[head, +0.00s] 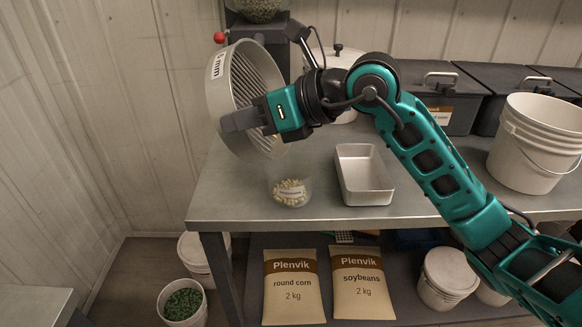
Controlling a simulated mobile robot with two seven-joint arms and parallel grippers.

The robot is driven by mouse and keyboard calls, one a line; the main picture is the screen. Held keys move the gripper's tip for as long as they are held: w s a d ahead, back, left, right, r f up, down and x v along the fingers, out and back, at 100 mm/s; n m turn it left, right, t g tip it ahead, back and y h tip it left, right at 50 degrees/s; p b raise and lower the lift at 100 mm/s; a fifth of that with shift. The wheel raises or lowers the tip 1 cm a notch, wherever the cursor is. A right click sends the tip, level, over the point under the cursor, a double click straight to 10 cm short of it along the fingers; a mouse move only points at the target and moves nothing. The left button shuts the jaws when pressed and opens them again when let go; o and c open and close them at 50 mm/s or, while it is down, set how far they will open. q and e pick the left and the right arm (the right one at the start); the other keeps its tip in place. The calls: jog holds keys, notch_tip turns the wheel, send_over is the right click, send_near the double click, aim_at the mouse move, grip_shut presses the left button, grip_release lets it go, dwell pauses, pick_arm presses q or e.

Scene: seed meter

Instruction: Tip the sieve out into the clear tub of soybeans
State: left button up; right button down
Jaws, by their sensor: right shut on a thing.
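The sieve (222,92) is a round metal pan with a slotted bottom and "mm" lettering on its wall. It is tipped steeply on its side above the left part of the table. My right gripper (243,121) is shut on its rim. No seeds show in the visible part of the sieve, but part of its inside is hidden by the gripper. My left gripper is out of view.
An empty metal tray (362,176) stands right of the tub. A white bucket (537,142) and dark lidded bins (443,90) stand further right and behind. A machine with a red knob (219,37) is behind the sieve. The table's front edge is near the tub.

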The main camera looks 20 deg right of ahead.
pick_arm(q)
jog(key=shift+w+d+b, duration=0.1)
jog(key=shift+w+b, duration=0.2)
jog(key=shift+b, duration=0.1)
pick_arm(e)
jog(key=shift+s+d+y, duration=0.1)
jog(key=shift+d+y, duration=0.05)
jog(key=shift+y, duration=0.15)
pick_arm(q)
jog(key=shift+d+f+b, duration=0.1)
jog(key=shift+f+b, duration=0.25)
jog(key=shift+b, duration=0.05)
pick_arm(e)
jog(key=shift+s+d+r+t, duration=0.1)
jog(key=shift+d+r+t, duration=0.1)
jog(key=shift+t, duration=0.1)
pick_arm(q)
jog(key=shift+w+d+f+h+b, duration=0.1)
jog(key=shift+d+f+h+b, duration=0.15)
jog(key=shift+b, duration=0.3)
pick_arm(e)
jog(key=shift+s+d+f, duration=0.1)
jog(key=shift+d+f, duration=0.05)
jog(key=shift+f, duration=0.05)
